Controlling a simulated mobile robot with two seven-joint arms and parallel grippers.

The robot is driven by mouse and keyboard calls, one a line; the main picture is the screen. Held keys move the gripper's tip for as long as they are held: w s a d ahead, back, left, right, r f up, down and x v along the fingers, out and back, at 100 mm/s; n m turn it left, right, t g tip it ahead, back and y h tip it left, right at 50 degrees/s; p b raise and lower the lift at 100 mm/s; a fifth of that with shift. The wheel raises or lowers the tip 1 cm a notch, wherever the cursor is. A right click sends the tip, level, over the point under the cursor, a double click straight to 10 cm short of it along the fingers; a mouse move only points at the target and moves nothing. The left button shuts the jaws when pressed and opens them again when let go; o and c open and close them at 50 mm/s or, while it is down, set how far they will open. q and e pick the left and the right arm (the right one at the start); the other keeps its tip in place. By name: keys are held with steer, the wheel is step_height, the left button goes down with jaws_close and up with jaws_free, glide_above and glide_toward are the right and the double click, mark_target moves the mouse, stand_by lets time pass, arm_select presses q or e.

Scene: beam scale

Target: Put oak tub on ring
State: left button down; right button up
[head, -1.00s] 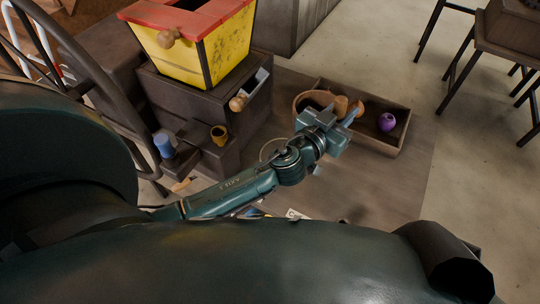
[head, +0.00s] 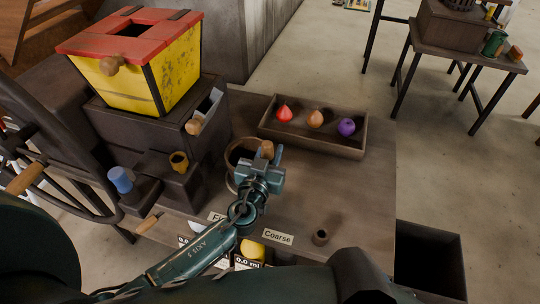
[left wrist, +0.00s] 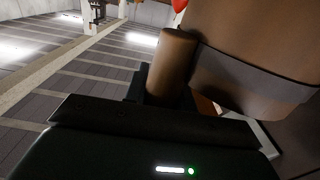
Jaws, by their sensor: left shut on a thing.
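The oak tub (head: 230,172) is a round brown wooden tub with a dark inside and a stubby handle (head: 267,149). My left gripper (head: 268,161) is shut on the tub's handle, at its right side in the head view. In the left wrist view the handle (left wrist: 174,62) stands up from the jaws, beside the tub's wall (left wrist: 250,35) with its dark band. The tub appears upright near the dark machine; I cannot tell whether it touches the table. The ring is not visible now, perhaps hidden by the tub and gripper. My right gripper is not in view.
A wooden tray (head: 340,149) holds red, orange and purple fruit-like pieces. The yellow and red hopper (head: 170,75) and dark machine stand left, with a small yellow cup (head: 179,161). A Coarse label (head: 278,237) and small dark cup (head: 320,237) are nearer. The right of the table is mostly clear.

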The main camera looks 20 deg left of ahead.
arm_select(q)
steer(key=shift+f+b, duration=0.35)
steer(key=shift+b, duration=0.05)
steer(key=c, duration=1.1)
jaws_free()
steer(key=shift+c, duration=0.2)
